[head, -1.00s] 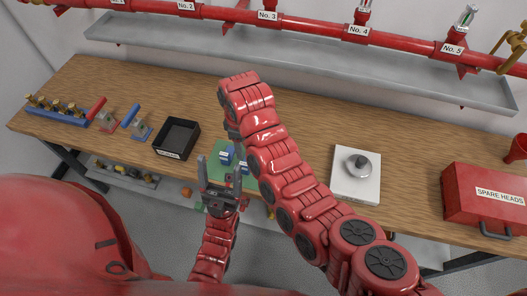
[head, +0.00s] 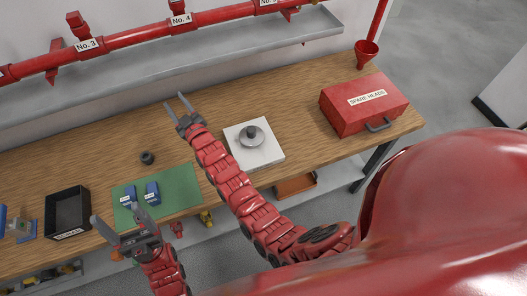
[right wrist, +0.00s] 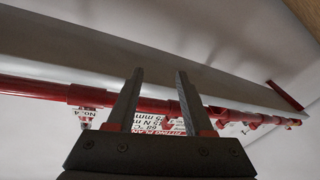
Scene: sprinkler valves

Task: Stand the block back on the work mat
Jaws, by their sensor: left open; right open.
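The green work mat (head: 181,186) lies on the wooden table in the head view. Two blue blocks with white labels, a left one (head: 126,195) and a right one (head: 152,190), are on it close together. I cannot tell which of them is upright or lying. My left gripper (head: 118,217) is open and empty at the mat's front edge, in front of the blocks. My right gripper (head: 175,101) is open and empty beyond the mat, near the table's back edge. The right wrist view shows its open fingers (right wrist: 158,75) with nothing between them.
A small dark cylinder (head: 147,157) stands behind the mat. A black tray (head: 67,214) is left of the mat. A white plate (head: 262,157) with a round metal piece (head: 251,135) is to the right, then a red case (head: 363,105). A shelf and red pipe (head: 134,33) run along the back.

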